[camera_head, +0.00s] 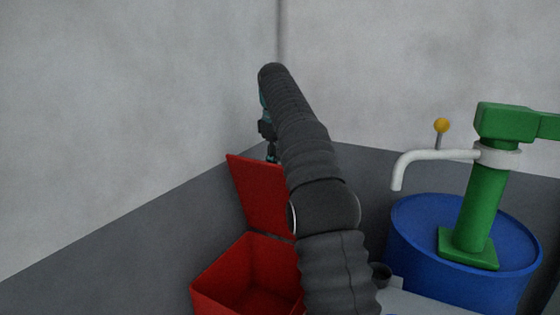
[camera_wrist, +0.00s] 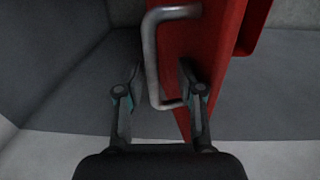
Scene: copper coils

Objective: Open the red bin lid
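The red bin (camera_head: 222,283) stands at lower centre in the head view, and its open top shows the inside. Its red lid (camera_head: 257,195) is raised, standing steeply up from the back of the bin, and partly hidden by my arm. In the wrist view the lid (camera_wrist: 208,40) carries a bent grey metal handle (camera_wrist: 151,58). My gripper (camera_wrist: 158,78) is open, with its fingers apart on either side of the handle's lower part. I cannot tell whether a finger touches the handle or lid. In the head view the gripper (camera_head: 271,150) is mostly hidden behind my arm, at the lid's top edge.
A blue drum (camera_head: 415,250) stands at the right. It carries a green post (camera_head: 487,205) with a white curved spout (camera_head: 425,157) and a yellow-knobbed lever (camera_head: 441,126). Grey walls (camera_head: 130,100) meet in a corner behind the lid. Left of the bin is clear.

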